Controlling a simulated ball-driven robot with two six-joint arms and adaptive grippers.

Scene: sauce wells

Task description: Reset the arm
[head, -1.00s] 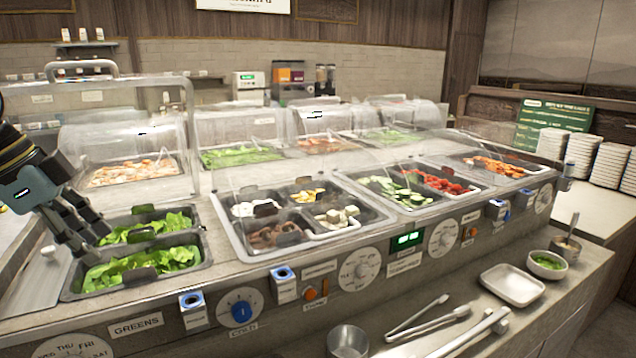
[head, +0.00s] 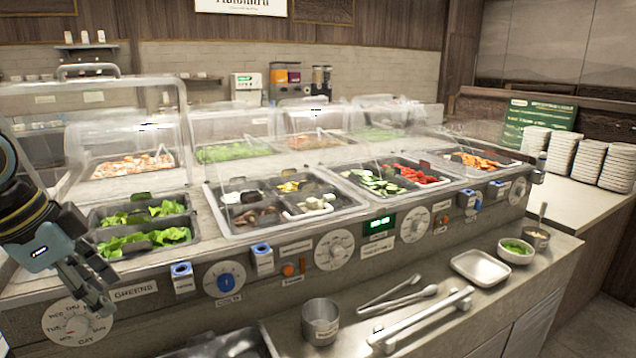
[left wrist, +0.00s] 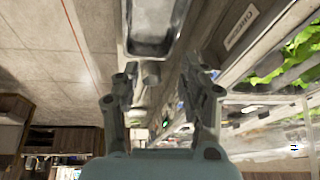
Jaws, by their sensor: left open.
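My left gripper (head: 97,287) is at the left edge of the head view. It is open and empty, in front of the counter's front panel near the day dial (head: 78,322) and the GREENS label (head: 135,291). In the left wrist view my left gripper (left wrist: 160,95) shows its two fingers apart with nothing between them. Beyond them are a metal tray (left wrist: 150,48) and a small metal cup (left wrist: 152,73). My right gripper is in neither view.
Two greens wells (head: 192,226) lie behind the gripper. A clear guard (head: 100,85) rises over the bar. Plates (head: 600,165) are stacked at right.

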